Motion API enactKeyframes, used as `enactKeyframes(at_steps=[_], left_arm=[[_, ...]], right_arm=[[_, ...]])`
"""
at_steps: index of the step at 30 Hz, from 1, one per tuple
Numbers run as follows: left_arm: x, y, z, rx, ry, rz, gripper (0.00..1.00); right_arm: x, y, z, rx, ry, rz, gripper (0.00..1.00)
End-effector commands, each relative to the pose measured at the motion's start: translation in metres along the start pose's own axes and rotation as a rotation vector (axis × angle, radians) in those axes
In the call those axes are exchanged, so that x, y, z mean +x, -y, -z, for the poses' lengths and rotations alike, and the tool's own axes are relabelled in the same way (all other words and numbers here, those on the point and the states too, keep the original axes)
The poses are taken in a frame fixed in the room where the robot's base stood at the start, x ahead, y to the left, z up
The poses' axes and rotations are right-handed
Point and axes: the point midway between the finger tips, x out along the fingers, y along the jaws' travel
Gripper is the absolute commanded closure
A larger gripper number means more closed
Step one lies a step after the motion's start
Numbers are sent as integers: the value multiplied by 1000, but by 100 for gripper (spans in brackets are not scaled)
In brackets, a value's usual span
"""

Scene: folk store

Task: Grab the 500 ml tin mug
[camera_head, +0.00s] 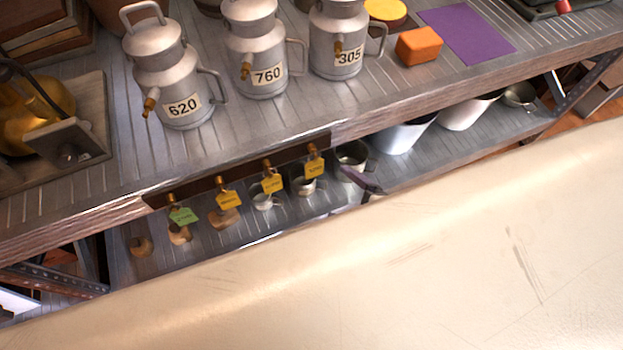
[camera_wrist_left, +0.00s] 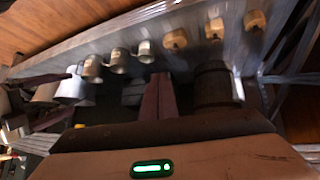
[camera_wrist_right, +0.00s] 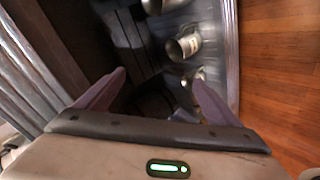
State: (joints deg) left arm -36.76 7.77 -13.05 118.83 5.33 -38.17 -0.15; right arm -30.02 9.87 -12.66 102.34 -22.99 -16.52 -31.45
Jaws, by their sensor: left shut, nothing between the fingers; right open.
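Several metal mugs of different sizes stand on the lower shelf; I cannot read which is the 500 ml one. In the head view the largest-looking tin mug (camera_head: 352,157) is at the right of the row, with smaller mugs (camera_head: 305,186) to its left. My right gripper (camera_head: 362,182) shows as a purple-grey finger beside the largest mug. In the right wrist view the right gripper (camera_wrist_right: 160,82) is open and empty, with a mug (camera_wrist_right: 183,47) ahead and right of centre. My left gripper (camera_wrist_left: 160,80) is shut and empty, below small mugs (camera_wrist_left: 120,60) in its view.
My cream arm covers the front of the head view. The upper shelf board (camera_head: 230,150) overhangs the mugs, with hanging yellow tags (camera_head: 272,183) and a green tag (camera_head: 183,215). Milk cans (camera_head: 180,75) stand on top. White buckets (camera_head: 405,136) stand right of the mugs.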

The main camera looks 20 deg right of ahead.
Motion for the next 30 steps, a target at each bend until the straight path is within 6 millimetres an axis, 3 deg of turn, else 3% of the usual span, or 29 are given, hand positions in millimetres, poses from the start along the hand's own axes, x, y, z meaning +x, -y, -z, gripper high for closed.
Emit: enactKeyframes(at_steps=[1,3,9,12,15,18,24,30], left_arm=[[29,0,-20,4,3,-16,100],[44,-4,-27,8,15,-39,100],[72,-15,-45,26,48,-98,100],[78,-19,-50,34,61,-117,100],[80,-22,-53,40,69,-129,100],[80,-24,-52,40,68,-138,100],[79,-28,-46,30,42,-154,100],[78,-31,-42,22,24,-166,100]], right_arm=[[39,18,-19,-253,-14,-49,13],[69,22,-28,-630,-30,-114,13],[137,43,-42,-1552,-54,-247,13],[157,54,-46,-1860,-63,-285,13],[168,60,-49,-2051,-70,-307,13],[178,62,-48,-2137,-73,-318,13],[208,60,-40,-2153,-72,-320,13],[222,59,-35,-2149,-73,-319,13]])
